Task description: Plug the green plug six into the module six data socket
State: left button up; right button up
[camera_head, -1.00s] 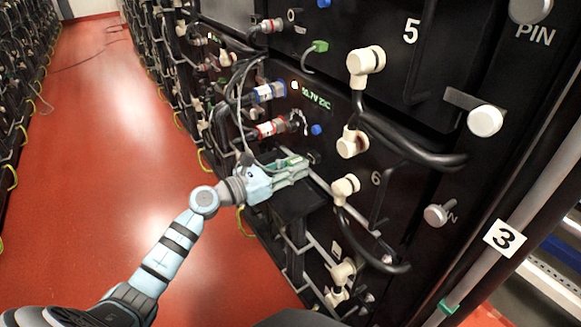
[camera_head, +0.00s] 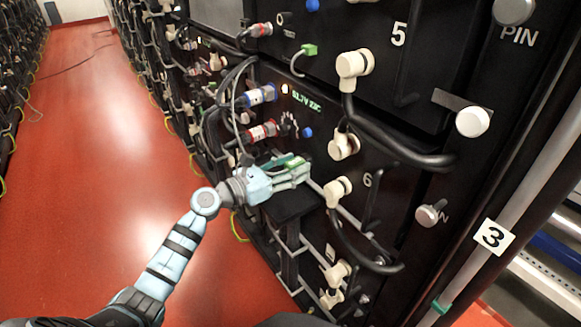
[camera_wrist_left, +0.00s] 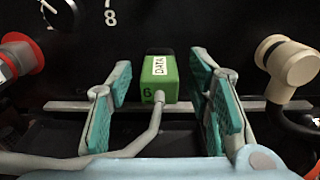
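The green plug six (camera_wrist_left: 160,78), labelled DATA and 6, shows in the left wrist view between the two fingers of my left gripper (camera_wrist_left: 165,105). Gaps remain between the plug and both teal pads, so the gripper is open. A grey cable runs from the plug to the lower left. In the head view my left gripper (camera_head: 306,170) is at the module six panel (camera_head: 335,115), above a black ledge (camera_head: 292,206). The module six data socket cannot be made out; the gripper and plug cover that area. My right gripper is not in view.
Red (camera_head: 262,131) and blue (camera_head: 260,95) connectors with hanging cables sit just above the gripper. Cream elbow connectors (camera_head: 338,190) with thick black cables stand to its right. Another green plug (camera_head: 309,49) is on module five. The red floor (camera_head: 110,150) at left is open.

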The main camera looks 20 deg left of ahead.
pick_arm(q)
jog(key=shift+s+a+f, duration=0.1)
jog(key=shift+s+a, duration=0.15)
jog(key=shift+s, duration=0.1)
jog(key=v, duration=1.1)
